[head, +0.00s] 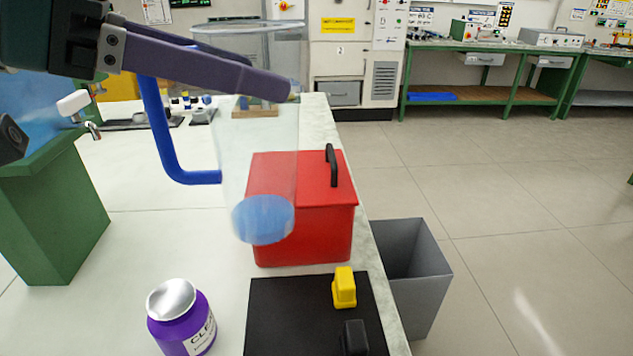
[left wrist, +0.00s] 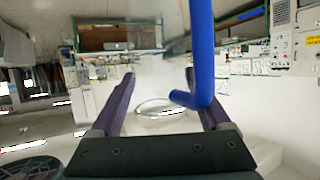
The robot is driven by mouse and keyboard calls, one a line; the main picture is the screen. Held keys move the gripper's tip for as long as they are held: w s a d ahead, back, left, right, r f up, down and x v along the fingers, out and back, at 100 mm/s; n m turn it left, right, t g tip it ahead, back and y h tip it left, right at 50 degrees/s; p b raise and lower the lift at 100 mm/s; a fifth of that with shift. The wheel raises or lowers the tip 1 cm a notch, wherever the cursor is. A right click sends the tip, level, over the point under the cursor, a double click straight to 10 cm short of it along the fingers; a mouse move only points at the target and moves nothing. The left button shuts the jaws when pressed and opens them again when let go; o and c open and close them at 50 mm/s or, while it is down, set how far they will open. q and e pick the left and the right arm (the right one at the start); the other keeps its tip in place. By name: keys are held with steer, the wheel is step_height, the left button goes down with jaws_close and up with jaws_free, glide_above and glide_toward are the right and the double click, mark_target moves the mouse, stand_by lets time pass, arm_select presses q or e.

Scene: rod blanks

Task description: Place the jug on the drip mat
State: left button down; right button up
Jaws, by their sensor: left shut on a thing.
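The jug (head: 263,222) is clear, with a blue base and a blue bent handle (head: 164,130). It hangs upright or nearly so in the head view, in front of the red box. My left gripper (head: 272,80) is shut on the jug's upper part, below the rim. In the left wrist view, the blue handle (left wrist: 202,55) stands between the fingers and the clear wall is hard to make out. A flat black mat (head: 268,315) lies at the front of the counter; I cannot tell whether it is the drip mat. My right gripper is not in view.
A yellow block (head: 344,287) and a black block (head: 355,338) stand on the black mat. A red box (head: 325,225) with a black handle stands behind it. A purple jar (head: 181,318) is at the left. A grey bin (head: 415,275) stands beyond the counter edge.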

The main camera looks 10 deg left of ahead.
arm_select(q)
step_height(320, 180, down, 20)
steer(key=b, duration=2)
steer(key=shift+f, duration=0.25)
steer(key=shift+w+f, duration=0.1)
steer(key=shift+w, duration=0.05)
steer(key=shift+f, duration=0.15)
jaws_free()
steer(key=v, duration=1.2)
steer(key=shift+r, duration=0.25)
